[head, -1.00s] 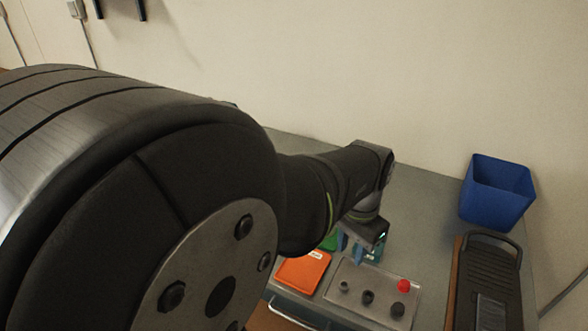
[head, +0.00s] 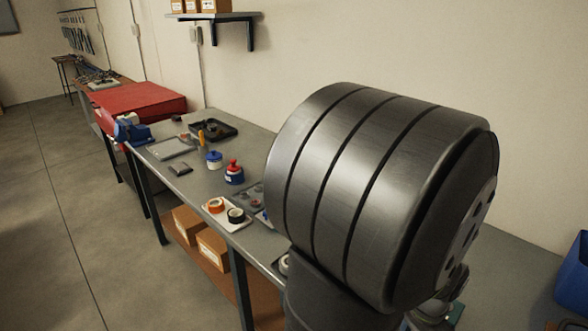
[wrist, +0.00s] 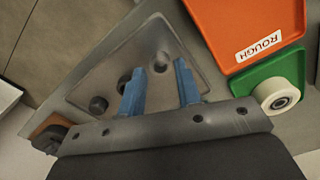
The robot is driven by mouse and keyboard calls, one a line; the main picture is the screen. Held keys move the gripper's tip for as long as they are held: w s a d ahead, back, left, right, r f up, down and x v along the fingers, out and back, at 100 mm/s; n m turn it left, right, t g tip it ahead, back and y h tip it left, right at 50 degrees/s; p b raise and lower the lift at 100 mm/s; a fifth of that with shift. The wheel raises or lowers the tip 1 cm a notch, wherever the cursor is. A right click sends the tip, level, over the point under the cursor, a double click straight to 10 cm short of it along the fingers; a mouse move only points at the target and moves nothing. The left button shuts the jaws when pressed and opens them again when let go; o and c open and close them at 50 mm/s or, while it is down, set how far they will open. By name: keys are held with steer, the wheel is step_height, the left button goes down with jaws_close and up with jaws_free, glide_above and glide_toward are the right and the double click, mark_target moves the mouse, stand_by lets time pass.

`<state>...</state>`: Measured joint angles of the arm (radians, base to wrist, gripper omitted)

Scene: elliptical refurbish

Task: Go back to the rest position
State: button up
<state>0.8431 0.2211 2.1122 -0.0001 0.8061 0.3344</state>
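My gripper (wrist: 159,68) shows in the wrist view with its two blue fingers apart and nothing held between them. It is above the bench, over a grey tray (wrist: 112,65) with several dark round pieces. An orange tray (wrist: 245,25) labelled ROUGH lies to the right. A green tray (wrist: 262,72) below it bears a white wheel-like part (wrist: 277,94) near its edge. In the head view my large arm link covers the middle right and hides most of the gripper's surroundings.
The grey bench (head: 215,185) runs left, bearing a blue-lidded jar (head: 213,160), a red-topped bottle (head: 234,173), a dark tray (head: 208,130) and a white tray (head: 228,222). A blue bin (head: 574,270) stands at the right edge. Cardboard boxes (head: 212,250) sit below.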

steer(key=shift+r, duration=0.75)
steer(key=shift+f, duration=0.15)
